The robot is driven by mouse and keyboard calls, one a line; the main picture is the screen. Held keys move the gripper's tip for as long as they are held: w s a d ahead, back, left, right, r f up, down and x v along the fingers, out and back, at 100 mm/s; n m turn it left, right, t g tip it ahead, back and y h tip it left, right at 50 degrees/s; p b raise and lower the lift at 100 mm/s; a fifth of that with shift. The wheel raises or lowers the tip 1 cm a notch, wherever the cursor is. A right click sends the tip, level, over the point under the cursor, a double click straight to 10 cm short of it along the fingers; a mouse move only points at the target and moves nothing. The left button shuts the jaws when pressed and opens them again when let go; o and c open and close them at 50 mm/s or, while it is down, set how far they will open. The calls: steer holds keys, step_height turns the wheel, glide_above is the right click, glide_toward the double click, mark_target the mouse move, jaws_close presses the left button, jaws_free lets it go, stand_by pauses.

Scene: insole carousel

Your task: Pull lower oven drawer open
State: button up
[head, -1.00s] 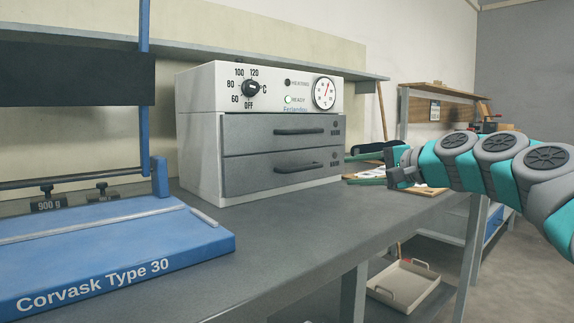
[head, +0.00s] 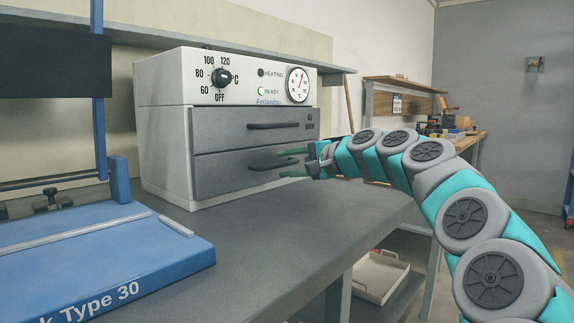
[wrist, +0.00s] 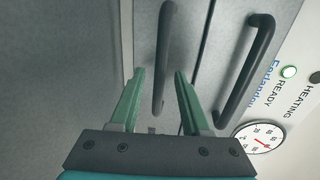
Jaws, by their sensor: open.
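The white oven (head: 160,70) stands on the bench with two grey drawers, both looking shut. The lower oven drawer (head: 220,172) has a dark bar handle (head: 260,163). My gripper (head: 281,164) is open in front of the lower drawer, its green fingers pointing at the drawer face. In the wrist view the lower handle (wrist: 163,55) shows between the two fingers (wrist: 160,85), with a gap on each side. I cannot tell how deep the fingers reach past the bar. The upper drawer's handle (wrist: 246,70) lies outside the fingers, to the right in that view.
A blue press marked Type 30 (head: 110,250) stands on the bench (head: 260,235) at the left. The bench top before the oven is clear. The green READY lamp (head: 261,91) is lit. A tray (head: 380,275) lies on a lower shelf.

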steer(key=shift+w+a, duration=0.1)
steer(key=shift+c, duration=0.3)
jaws_close()
steer(key=shift+f, duration=0.1)
stand_by(1.0)
